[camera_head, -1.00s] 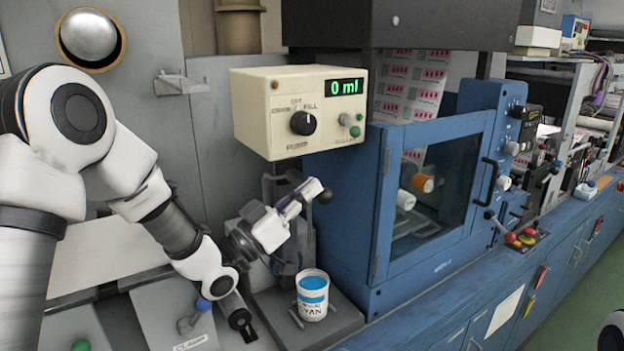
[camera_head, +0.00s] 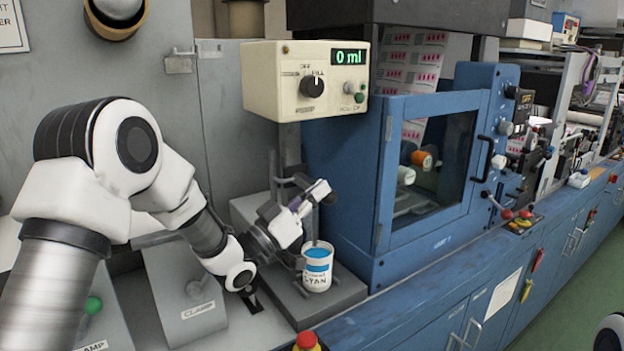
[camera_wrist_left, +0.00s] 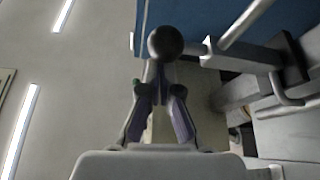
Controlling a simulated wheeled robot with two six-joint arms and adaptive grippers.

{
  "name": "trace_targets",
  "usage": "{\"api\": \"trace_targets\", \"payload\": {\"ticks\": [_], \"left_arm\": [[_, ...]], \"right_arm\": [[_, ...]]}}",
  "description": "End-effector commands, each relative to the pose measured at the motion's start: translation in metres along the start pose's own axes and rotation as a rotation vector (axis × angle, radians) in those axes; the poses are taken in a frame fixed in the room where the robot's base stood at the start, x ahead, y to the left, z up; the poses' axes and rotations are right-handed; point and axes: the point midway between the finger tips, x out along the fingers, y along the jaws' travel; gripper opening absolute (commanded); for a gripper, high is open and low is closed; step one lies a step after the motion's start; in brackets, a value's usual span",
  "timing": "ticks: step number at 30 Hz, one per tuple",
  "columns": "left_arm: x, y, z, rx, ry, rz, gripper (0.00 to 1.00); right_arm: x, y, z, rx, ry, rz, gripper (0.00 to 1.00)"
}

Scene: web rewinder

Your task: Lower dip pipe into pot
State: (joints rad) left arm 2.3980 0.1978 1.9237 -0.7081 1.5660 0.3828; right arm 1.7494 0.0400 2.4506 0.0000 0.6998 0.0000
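The white pot (camera_head: 317,272) of cyan ink, labelled CYAN, stands upright on a grey base plate, its blue contents showing. The thin grey dip pipe (camera_head: 315,226) hangs above it and its lower end meets the pot's mouth; how deep it reaches I cannot tell. My left gripper (camera_head: 318,190) is up and behind the pot, with its fingers closed about the lever just below its black ball knob (camera_head: 329,198). In the left wrist view, the knob (camera_wrist_left: 166,42) sticks out beyond the converging fingers (camera_wrist_left: 158,100).
A cream control box (camera_head: 305,80) reading 0 ml overhangs the pot. The blue cabinet (camera_head: 425,180) with a window stands close on its right. Clamp blocks (camera_head: 185,290) lie left, and a red button (camera_head: 306,340) is at the front edge.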

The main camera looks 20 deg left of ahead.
Motion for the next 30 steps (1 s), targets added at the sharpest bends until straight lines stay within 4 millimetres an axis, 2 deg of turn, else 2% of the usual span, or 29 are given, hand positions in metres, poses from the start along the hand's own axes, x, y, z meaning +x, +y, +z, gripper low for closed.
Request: {"api": "trace_targets", "payload": {"ticks": [1,3,10,15,30], "left_arm": [[-0.011,-0.005,0.025,-0.001,-0.002,-0.001,0.0],[-0.018,-0.008,0.04,-0.001,-0.003,-0.001,0.0],[-0.035,-0.014,0.074,0.0,-0.002,0.0,0.0],[-0.039,-0.015,0.082,0.0,-0.002,0.0,0.0],[-0.041,-0.016,0.087,-0.003,-0.009,-0.001,0.0]], "right_arm": [[0.024,0.0,0.0,0.0,0.001,0.0,0.4],[0.037,0.0,-0.001,0.0,0.001,0.0,0.4],[0.066,0.0,-0.001,0.0,0.002,0.0,0.4],[0.072,0.001,-0.001,0.0,0.002,0.0,0.4],[0.073,0.001,-0.001,0.0,0.002,0.0,0.4]]}}
